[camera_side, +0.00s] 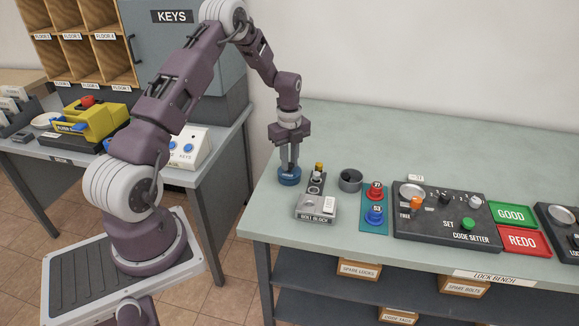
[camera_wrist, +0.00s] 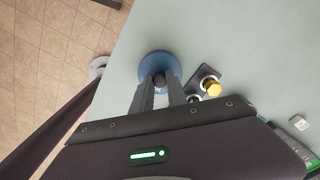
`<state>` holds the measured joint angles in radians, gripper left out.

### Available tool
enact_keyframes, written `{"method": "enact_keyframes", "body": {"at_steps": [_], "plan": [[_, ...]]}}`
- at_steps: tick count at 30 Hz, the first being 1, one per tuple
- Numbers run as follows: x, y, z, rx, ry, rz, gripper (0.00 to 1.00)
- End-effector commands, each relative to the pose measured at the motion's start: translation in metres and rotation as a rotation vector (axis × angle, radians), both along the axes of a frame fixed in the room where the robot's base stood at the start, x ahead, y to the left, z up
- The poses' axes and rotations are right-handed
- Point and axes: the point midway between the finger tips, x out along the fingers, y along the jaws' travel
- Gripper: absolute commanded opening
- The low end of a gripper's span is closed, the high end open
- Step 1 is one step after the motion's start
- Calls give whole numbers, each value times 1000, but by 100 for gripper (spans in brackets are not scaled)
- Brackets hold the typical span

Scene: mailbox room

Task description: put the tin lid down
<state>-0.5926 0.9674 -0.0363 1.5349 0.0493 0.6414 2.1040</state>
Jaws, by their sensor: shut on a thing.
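The tin lid is a round blue disc (camera_side: 289,177) at the left end of the pale green bench in the side view. My gripper (camera_side: 289,166) points straight down over it, with its fingers closed on the small knob at its middle. In the wrist view the blue lid (camera_wrist: 160,66) shows beyond my gripper's fingertips (camera_wrist: 160,82), which meet at its centre. The lid is at or very near the bench top; I cannot tell whether it touches. What is under the lid is hidden.
Just right of the lid is the bolt block (camera_side: 316,207) with a yellow-topped post (camera_wrist: 213,88). A dark open cup (camera_side: 350,180), a blue plate with red and blue knobs (camera_side: 375,208) and the code setter (camera_side: 445,215) follow rightwards. The bench behind (camera_side: 400,140) is clear.

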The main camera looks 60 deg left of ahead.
Motion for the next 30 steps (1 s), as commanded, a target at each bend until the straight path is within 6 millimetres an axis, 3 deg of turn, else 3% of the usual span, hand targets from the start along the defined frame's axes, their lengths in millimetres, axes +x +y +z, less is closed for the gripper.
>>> {"method": "enact_keyframes", "body": {"at_steps": [9,13,21,23,30], "plan": [[1,1,76,3,-6,0,0],[-7,-9,90,1,0,1,0],[-60,-66,77,2,2,-2,0],[-66,-72,71,0,2,-2,0],[-68,-75,18,0,1,-1,0]]}}
